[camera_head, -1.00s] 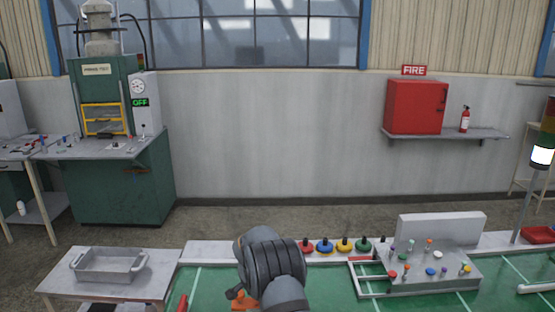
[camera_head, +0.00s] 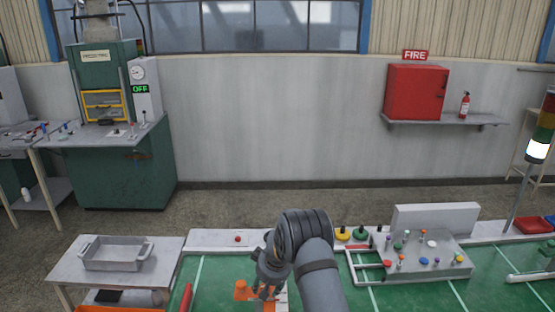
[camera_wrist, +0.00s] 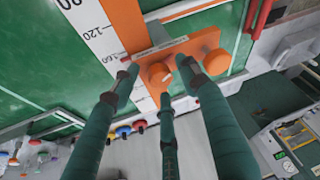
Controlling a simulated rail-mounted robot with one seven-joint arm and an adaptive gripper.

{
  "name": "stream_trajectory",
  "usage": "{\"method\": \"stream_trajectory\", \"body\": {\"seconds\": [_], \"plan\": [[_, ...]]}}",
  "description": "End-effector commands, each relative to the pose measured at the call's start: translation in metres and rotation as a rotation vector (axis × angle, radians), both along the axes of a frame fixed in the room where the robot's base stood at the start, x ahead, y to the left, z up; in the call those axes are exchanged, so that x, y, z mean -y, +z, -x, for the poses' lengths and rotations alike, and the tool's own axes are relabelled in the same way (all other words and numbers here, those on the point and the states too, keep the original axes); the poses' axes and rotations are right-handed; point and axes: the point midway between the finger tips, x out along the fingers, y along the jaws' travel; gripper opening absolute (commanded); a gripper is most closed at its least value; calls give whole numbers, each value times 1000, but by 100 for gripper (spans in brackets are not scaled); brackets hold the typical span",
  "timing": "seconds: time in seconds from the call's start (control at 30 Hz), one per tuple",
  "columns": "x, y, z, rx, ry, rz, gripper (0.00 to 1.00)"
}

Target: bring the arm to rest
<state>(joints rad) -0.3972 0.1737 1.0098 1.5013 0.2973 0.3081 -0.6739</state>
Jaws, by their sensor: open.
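My gripper (camera_head: 266,292) hangs below my bent grey arm at the bottom middle of the head view. In the wrist view its long teal fingers (camera_wrist: 158,80) are spread apart, with nothing seen held between them. Behind the fingertips is an orange block with round knobs (camera_wrist: 200,50). The block sits at a white and orange measuring strip (camera_wrist: 98,30) on the green table. Orange parts (camera_head: 241,290) also show beside the gripper in the head view. Whether a fingertip touches the block I cannot tell. My arm hides part of the table.
The green table (camera_head: 420,298) carries a grey panel with coloured pegs (camera_head: 415,262) at right and coloured knobs (camera_head: 343,234) behind my arm. A side table with a grey tray (camera_head: 113,256) stands left. A signal tower (camera_head: 538,148) rises at right. The floor behind is clear.

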Motion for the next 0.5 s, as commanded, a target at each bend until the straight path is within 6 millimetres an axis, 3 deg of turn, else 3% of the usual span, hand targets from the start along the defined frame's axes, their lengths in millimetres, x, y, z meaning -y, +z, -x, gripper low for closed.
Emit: {"method": "stream_trajectory", "body": {"seconds": [0.07, 0.3, 0.5], "plan": [[1, 0, -1, 2, 42, -2, 44], [8, 39, 13, 3, 40, 0, 44], [12, 57, 19, 2, 41, 0, 44]]}}
